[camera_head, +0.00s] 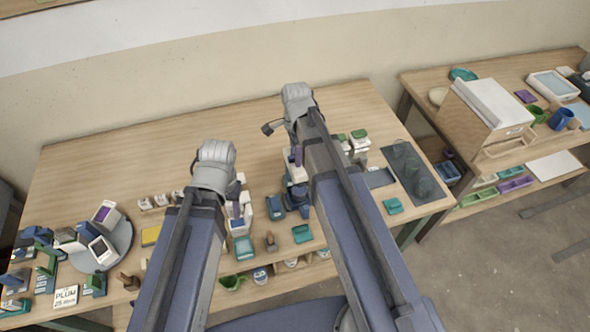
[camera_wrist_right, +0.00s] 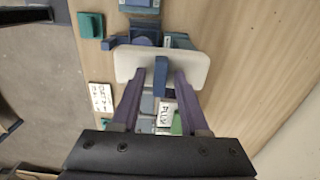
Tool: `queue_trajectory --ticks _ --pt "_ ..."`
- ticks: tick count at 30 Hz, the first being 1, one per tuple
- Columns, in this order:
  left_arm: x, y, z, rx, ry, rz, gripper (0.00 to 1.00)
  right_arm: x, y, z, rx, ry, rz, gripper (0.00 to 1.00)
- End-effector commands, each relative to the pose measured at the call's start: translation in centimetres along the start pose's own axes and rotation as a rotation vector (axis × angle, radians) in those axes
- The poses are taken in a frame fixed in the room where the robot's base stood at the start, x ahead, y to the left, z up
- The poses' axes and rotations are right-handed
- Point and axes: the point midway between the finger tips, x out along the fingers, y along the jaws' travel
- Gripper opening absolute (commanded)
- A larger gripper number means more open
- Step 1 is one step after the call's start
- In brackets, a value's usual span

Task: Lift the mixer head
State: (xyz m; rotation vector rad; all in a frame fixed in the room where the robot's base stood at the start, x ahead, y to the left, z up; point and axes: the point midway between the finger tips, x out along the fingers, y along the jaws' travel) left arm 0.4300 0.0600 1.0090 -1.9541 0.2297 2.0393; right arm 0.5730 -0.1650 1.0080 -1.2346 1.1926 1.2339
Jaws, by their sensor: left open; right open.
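In the right wrist view, a white rounded plate with a blue upright bar (camera_wrist_right: 160,77) lies at the tips of my right gripper (camera_wrist_right: 160,72). It looks like the mixer head, though I cannot be sure. The purple fingers are open, one on each side of the bar; I cannot tell whether they touch it. In the head view, my right gripper (camera_head: 293,157) points down above a blue and white device (camera_head: 297,194), partly hidden by my arm. My left gripper (camera_head: 238,208) is open and points down by a white item at the table's front middle.
The wooden table (camera_head: 120,150) is bare along its back. A round grey stand (camera_head: 118,246) with boxes stands at the left. A dark tray (camera_head: 412,172) lies at the right end. Teal blocks (camera_head: 302,233) sit near the front edge. A second bench (camera_head: 445,115) stands further right.

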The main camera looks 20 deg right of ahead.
Motion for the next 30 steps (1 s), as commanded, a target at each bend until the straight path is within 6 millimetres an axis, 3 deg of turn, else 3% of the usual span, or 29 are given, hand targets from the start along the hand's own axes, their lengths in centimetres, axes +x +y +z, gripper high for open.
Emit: queue_trajectory --ticks 8,24,30 --pt "-1.0 -0.1 0.1 0.000 0.000 0.000 0.50 -1.0 0.0 0.0 0.000 0.000 0.000 0.45" --pt "-7.0 -0.7 0.4 -0.007 0.000 0.001 0.50 -7.0 0.0 0.0 0.000 0.000 0.000 0.45" --pt "-7.0 -0.7 0.4 -0.008 0.000 0.002 0.50 -7.0 0.0 0.0 0.000 0.000 0.000 0.45"
